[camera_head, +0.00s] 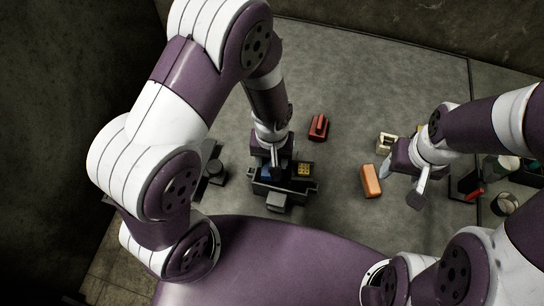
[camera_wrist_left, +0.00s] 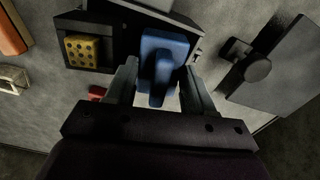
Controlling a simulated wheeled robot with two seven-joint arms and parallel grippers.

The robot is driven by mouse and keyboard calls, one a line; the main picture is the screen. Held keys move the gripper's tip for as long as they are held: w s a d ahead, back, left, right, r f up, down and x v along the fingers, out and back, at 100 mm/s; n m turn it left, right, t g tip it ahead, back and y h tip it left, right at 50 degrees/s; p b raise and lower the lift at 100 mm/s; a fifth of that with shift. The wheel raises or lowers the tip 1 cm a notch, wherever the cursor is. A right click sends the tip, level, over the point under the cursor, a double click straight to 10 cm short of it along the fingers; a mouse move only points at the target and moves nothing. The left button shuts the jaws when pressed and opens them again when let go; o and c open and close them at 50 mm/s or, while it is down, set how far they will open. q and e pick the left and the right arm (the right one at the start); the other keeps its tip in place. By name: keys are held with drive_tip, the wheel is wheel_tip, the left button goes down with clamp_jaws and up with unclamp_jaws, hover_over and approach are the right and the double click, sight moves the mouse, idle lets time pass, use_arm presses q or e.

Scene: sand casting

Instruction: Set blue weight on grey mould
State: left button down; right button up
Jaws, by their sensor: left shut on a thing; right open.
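My left gripper (camera_head: 275,168) points down over a dark grey open box (camera_head: 257,188). In the left wrist view its two fingers stand on either side of the blue weight (camera_wrist_left: 163,50), and it is shut on it. In the head view a bit of the blue weight (camera_head: 266,172) shows beside the fingers. It overlaps the box, and I cannot tell whether it touches the bottom. A yellow dotted block (camera_head: 304,169) sits in the box's right part. I cannot tell for certain which thing is the grey mould. My right gripper (camera_head: 402,186) is open and empty at the right.
A grey plate with a dark knob (camera_wrist_left: 252,66) lies left of the box in the head view. A red weight (camera_head: 318,127), an orange block (camera_head: 371,181) and a cream piece (camera_head: 387,142) lie to the right. Jars (camera_head: 506,204) stand at the far right. The back is clear.

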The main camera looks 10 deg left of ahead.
use_arm(q)
drive_tip(key=shift+f+b, duration=0.3)
drive_tip(key=shift+f, duration=0.2)
drive_tip(key=shift+c, duration=1.6)
unclamp_jaws()
wheel_tip(320, 180, up, 13)
drive_tip(key=p, duration=0.2)
drive_tip(key=s+a+r+m+t+p, duration=0.1)
drive_tip(key=s+a+r+m+p, duration=0.1)
drive_tip(key=a+r+p, duration=0.5)
drive_tip(key=shift+s+a+r, duration=0.7)
drive_tip(key=shift+a+r, duration=0.1)
drive_tip(key=shift+r, duration=0.5)
